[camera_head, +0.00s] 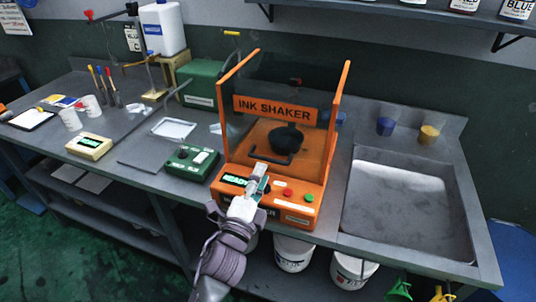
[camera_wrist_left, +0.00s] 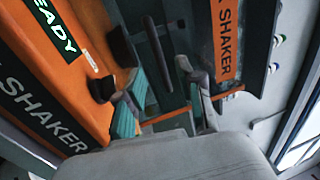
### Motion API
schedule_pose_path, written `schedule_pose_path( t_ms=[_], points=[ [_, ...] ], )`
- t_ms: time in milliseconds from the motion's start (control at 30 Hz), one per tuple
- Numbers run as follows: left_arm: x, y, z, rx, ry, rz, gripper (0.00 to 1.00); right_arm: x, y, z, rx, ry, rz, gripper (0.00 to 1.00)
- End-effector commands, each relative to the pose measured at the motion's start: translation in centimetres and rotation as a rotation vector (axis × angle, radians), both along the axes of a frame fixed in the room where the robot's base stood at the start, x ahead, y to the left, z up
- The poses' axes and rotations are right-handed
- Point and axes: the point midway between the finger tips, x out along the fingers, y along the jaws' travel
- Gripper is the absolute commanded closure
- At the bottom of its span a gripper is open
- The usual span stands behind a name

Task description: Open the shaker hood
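The orange ink shaker (camera_head: 312,208) stands on the bench, with a lit READY display, a red and a green button on its front. Two orange side bars rise from it, with an INK SHAKER sign (camera_head: 276,109) between them; whether a clear hood panel spans them I cannot tell. A dark bar handle (camera_head: 271,159) lies across the front, below a round black clamp (camera_head: 286,139). My left gripper (camera_head: 261,173) is over the front panel, just short of the handle. In the left wrist view its fingers (camera_wrist_left: 162,104) are apart, the dark bar (camera_wrist_left: 158,52) beyond them. My right gripper is out of view.
A green control box (camera_head: 192,159) stands left of the shaker, a sink (camera_head: 408,205) right of it. Further left are a beige meter (camera_head: 89,146), white cups and a shallow tray (camera_head: 173,129). A shelf (camera_head: 420,12) with bottles hangs above. Buckets stand below the bench.

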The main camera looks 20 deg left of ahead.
Motion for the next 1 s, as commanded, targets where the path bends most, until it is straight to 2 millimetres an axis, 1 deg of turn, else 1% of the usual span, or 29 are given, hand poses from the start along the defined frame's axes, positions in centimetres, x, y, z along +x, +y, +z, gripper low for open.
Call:
schedule_pose_path(
  t_ms=[33, 100, 200, 300, 467, 700, 733, 933, 967, 1000],
  points=[
    [1.2, 0.0, 0.6, 0.001, -0.003, 0.0, 0.63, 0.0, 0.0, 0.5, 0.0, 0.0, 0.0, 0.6],
    [2.5, -0.1, 0.7, -0.001, -0.002, 0.0, 0.63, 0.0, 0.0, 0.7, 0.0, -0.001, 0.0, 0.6],
    [4.0, -0.1, 1.0, -0.002, -0.001, 0.0, 0.63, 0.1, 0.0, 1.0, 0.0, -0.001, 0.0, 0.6],
    [5.0, -0.2, 1.1, -0.002, -0.001, 0.0, 0.63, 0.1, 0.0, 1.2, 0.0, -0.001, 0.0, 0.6],
    [5.8, -0.2, 1.2, -0.002, 0.0, 0.0, 0.63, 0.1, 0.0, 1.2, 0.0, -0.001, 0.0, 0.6],
    [5.9, -0.2, 1.1, -0.002, 0.001, 0.0, 0.63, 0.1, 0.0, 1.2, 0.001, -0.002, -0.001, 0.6],
    [5.9, -0.2, 1.1, -0.002, 0.001, 0.0, 0.65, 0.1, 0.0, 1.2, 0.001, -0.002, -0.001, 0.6],
    [5.9, -0.2, 1.1, -0.002, 0.001, 0.0, 0.98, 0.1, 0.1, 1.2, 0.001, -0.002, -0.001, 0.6],
    [5.9, -0.2, 1.1, -0.002, 0.001, 0.0, 1.0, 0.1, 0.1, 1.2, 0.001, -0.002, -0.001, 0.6],
    [5.9, -0.2, 1.1, -0.002, 0.001, 0.0, 1.0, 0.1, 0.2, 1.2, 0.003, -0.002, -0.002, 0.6]
  ],
)
